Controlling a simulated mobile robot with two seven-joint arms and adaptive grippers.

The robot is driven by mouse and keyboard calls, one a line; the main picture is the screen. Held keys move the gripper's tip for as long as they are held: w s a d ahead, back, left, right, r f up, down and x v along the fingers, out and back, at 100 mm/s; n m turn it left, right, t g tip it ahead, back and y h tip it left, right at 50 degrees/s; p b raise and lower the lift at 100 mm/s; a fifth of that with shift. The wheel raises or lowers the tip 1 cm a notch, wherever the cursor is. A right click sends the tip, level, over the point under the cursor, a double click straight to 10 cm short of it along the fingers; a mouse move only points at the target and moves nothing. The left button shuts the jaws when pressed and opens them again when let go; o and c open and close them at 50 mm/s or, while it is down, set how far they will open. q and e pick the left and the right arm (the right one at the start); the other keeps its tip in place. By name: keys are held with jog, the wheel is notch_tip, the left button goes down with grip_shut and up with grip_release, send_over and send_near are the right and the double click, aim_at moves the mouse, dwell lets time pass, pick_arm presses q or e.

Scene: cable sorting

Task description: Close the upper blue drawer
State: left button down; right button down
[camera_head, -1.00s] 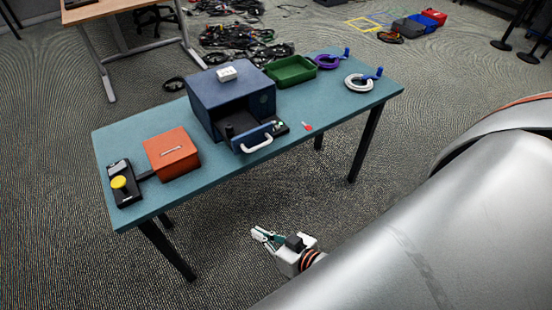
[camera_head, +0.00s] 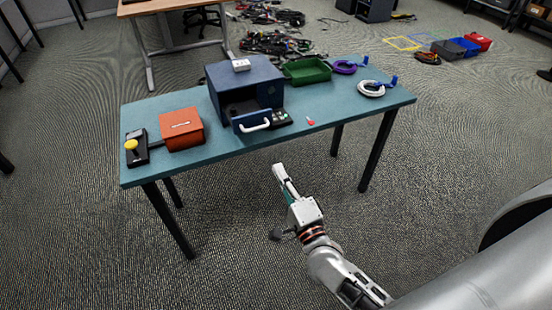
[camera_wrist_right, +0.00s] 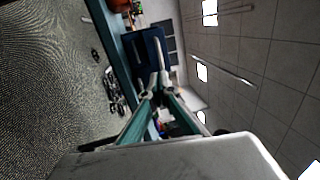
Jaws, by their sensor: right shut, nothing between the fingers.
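The blue drawer box (camera_head: 222,82) stands on the teal table. Its drawer (camera_head: 258,121) is pulled out towards me, with a white bar handle (camera_head: 255,127) on the front. A dark object shows inside the drawer. I cannot make out a second, lower drawer. My right gripper (camera_head: 279,168) is shut and empty, in front of the table's near edge and below the drawer, apart from both. In the right wrist view its fingertips (camera_wrist_right: 159,82) meet, with the blue box (camera_wrist_right: 149,48) beyond them. My left gripper is not in view.
The teal table (camera_head: 225,147) also holds an orange box (camera_head: 182,131), a black device with a yellow button (camera_head: 132,146), a green tray (camera_head: 306,72), a purple cable coil (camera_head: 344,67) and a white one (camera_head: 370,90). A small dark device (camera_head: 281,118) sits right of the drawer.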

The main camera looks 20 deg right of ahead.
aim_at(245, 110)
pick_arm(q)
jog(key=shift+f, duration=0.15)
pick_arm(e)
jog(key=w+r, duration=0.2)
jog(key=w, duration=1.1)
jog(key=shift+a+r, duration=0.15)
jog(key=shift+a, duration=0.2)
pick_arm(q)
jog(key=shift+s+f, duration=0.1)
pick_arm(e)
jog(key=shift+w, duration=0.15)
